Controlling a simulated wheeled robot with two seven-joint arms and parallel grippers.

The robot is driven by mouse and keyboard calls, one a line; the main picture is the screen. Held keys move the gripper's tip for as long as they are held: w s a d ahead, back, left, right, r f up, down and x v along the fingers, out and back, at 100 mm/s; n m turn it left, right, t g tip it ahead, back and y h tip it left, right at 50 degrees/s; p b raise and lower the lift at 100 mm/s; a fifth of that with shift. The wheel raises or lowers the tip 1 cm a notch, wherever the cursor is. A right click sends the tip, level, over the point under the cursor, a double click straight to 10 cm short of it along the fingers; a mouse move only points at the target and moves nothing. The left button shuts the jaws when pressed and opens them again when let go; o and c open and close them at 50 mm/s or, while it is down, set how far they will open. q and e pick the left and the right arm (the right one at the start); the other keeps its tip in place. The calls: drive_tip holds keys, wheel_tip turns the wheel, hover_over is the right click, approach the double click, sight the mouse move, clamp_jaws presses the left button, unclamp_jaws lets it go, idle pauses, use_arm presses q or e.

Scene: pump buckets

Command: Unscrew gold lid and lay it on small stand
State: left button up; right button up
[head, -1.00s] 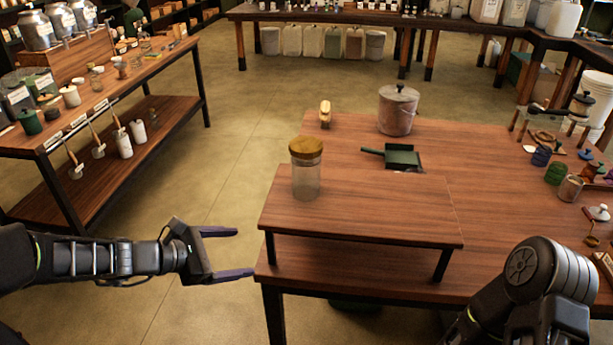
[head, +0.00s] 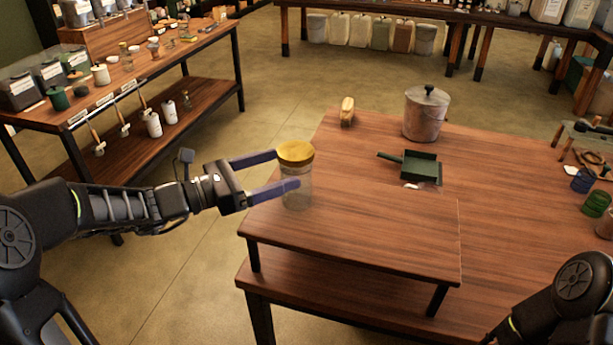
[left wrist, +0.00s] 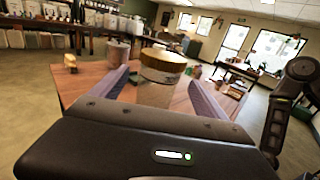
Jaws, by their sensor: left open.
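A clear glass jar (head: 298,192) with a gold lid (head: 295,153) stands upright on the small stand (head: 365,235), near its back left corner. The lid is on the jar. My left gripper (head: 282,172) is open, with its fingers reaching in from the left around the jar just below the lid. In the left wrist view, the gold lid (left wrist: 163,62) and jar (left wrist: 155,93) show between the two open fingers. My right arm shows at the lower right of the head view, but its gripper is out of view.
The stand sits on a wooden table (head: 500,190). Behind the jar are a metal bucket (head: 425,115), a green dustpan (head: 420,166) and a brush (head: 347,110). A shelf table (head: 200,85) stands at the left. The stand's middle and right are clear.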

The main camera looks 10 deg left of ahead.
sight(309, 160)
use_arm(q)
drive_tip(key=shift+s+a, duration=0.1)
drive_tip(key=shift+x, duration=1.45)
drive_tip(key=shift+w+d+p, duration=0.25)
drive_tip(key=shift+d+p, duration=0.05)
drive_tip(key=shift+d, duration=0.05)
drive_tip(key=x, duration=0.4)
drive_tip(key=shift+w+d+f+p, duration=0.1)
drive_tip(key=shift+w+p, duration=0.1)
drive_tip(key=shift+p, duration=0.15)
drive_tip(key=shift+c, duration=0.5)
